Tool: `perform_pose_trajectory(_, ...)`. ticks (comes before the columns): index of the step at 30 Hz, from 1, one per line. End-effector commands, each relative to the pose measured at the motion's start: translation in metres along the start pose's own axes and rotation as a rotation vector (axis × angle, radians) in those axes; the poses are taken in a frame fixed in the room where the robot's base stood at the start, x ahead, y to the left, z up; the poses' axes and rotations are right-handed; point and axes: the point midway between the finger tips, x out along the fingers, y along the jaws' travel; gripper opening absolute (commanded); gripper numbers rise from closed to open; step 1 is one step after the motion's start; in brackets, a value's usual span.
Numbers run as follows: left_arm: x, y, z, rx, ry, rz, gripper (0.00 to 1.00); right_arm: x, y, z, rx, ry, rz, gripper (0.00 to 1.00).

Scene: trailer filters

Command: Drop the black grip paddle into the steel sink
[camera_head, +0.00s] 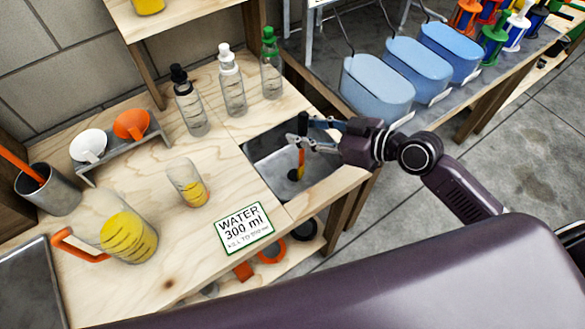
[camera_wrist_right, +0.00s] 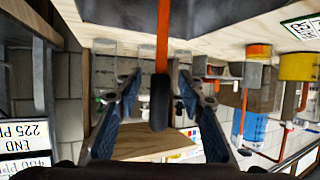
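The paddle has a black grip (camera_head: 303,124) and an orange shaft (camera_head: 301,157), and stands roughly upright over the steel sink (camera_head: 268,142). Its lower end is dark and yellow, inside the sink's outline; I cannot tell whether it touches the bottom. My right gripper (camera_head: 312,133) is at the grip's height, reaching over the sink from the right. In the right wrist view the black grip (camera_wrist_right: 160,103) lies between the spread fingers (camera_wrist_right: 160,82), with a gap visible on each side. The gripper looks open. My left gripper is not in view.
Several bottles (camera_head: 232,86) stand behind the sink. Blue tubs (camera_head: 378,88) stand at the back right. A grey cup (camera_head: 48,190) holds an orange stick.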

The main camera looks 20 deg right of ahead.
Motion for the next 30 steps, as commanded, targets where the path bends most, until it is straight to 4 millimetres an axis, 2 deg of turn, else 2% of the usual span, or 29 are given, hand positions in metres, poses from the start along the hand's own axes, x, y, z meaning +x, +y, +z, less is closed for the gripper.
perform_pose_trajectory(5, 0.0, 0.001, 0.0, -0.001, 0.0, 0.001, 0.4, -0.014, 0.0, 0.002, 0.0, -0.004, 0.001, 0.36)
perform_pose_trajectory(18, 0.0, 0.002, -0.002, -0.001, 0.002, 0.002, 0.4, -0.075, 0.0, 0.003, 0.003, -0.005, 0.0, 0.36)
perform_pose_trajectory(30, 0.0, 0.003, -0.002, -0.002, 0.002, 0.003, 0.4, -0.111, 0.0, 0.001, 0.004, -0.001, 0.0, 0.36)
